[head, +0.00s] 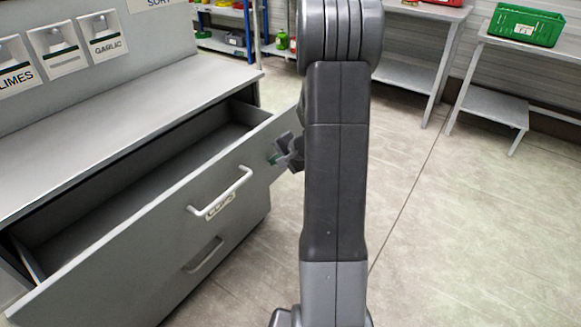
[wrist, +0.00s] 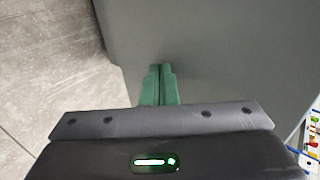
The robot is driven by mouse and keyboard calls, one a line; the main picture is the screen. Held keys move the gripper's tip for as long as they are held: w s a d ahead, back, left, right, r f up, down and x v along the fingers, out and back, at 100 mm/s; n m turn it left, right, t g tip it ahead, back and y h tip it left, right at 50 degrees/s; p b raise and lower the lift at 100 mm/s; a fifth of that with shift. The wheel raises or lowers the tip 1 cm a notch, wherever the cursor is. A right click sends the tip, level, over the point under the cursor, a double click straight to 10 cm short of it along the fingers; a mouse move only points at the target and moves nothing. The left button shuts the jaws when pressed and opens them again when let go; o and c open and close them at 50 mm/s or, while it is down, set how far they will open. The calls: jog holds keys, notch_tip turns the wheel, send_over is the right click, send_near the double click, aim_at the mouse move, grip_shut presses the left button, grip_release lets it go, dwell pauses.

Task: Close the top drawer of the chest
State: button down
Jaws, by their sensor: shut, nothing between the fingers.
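The grey chest (head: 120,110) stands at the left of the head view. Its top drawer (head: 165,240) is pulled well out, and the inside that shows looks empty. A white bar handle (head: 222,190) with a small label is on the drawer front. My gripper (head: 275,158) is at the right part of this front, beside the handle and partly hidden by my arm. In the wrist view its green fingers (wrist: 159,82) are together and empty, pointing at a plain grey panel (wrist: 215,55). I cannot tell whether they touch it.
A lower drawer handle (head: 204,255) shows below. A green crate (head: 524,25) sits on a table at the far right. The floor (head: 440,230) to the right is clear.

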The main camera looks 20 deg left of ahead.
jog(key=w+a+p, duration=0.1)
jog(key=w+a, duration=0.1)
jog(key=a, duration=0.4)
jog(key=w+a+p, duration=0.1)
jog(key=w+a, duration=0.2)
jog(key=a, duration=0.4)
jog(key=w+a+p, duration=0.2)
jog(key=a, duration=0.5)
jog(key=shift+w+a, duration=0.25)
jog(key=shift+a+r, duration=0.1)
jog(key=shift+a, duration=0.05)
jog(key=shift+w+r, duration=0.1)
